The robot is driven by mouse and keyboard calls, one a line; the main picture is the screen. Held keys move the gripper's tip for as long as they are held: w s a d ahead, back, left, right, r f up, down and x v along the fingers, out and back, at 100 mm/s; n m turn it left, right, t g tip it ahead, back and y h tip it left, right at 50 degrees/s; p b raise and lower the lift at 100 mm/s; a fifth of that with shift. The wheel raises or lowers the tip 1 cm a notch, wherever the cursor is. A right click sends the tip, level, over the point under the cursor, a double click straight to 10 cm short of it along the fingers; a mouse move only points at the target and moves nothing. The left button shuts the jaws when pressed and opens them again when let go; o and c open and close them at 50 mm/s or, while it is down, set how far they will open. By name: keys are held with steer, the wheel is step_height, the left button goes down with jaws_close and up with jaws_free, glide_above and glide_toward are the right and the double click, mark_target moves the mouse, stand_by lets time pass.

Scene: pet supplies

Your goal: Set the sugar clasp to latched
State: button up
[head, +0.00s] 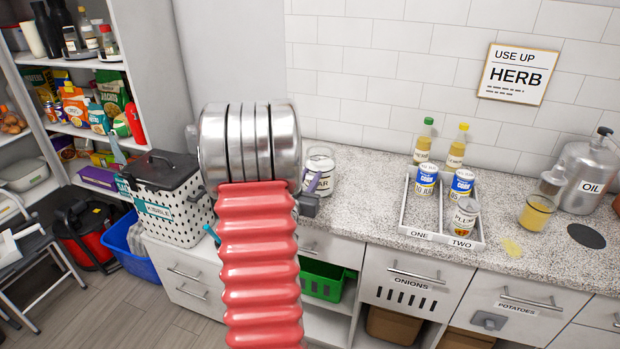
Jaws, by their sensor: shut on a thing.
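The sugar jar (322,163) is a clear jar with a pale label ending in "AR", standing on the speckled counter behind my arm. Its left part is hidden. My gripper (312,190) is at the front of the jar, mostly hidden behind my red ribbed arm and its metal joint. A dark grey block and a slanted purple-grey piece show at its right side. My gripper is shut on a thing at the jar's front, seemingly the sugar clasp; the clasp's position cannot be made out.
A white tray (409,229) marked ONE and TWO holds bottles and cans to the right. A dotted white bin (187,228) with a black lid stands left. An oil can (588,178) and a yellow-filled jar (537,213) stand far right. Counter between jar and tray is clear.

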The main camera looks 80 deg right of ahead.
steer(key=shift+d+r+y, duration=0.15)
steer(key=shift+r+y, duration=0.1)
steer(key=shift+y, duration=0.45)
steer(key=shift+s+d+r+y, duration=0.1)
steer(key=shift+r+y, duration=0.05)
steer(key=shift+y, duration=0.45)
steer(key=o, duration=1.1)
steer(key=shift+c, duration=0.2)
steer(key=v, duration=1.3)
steer(key=shift+a+r, duration=0.35)
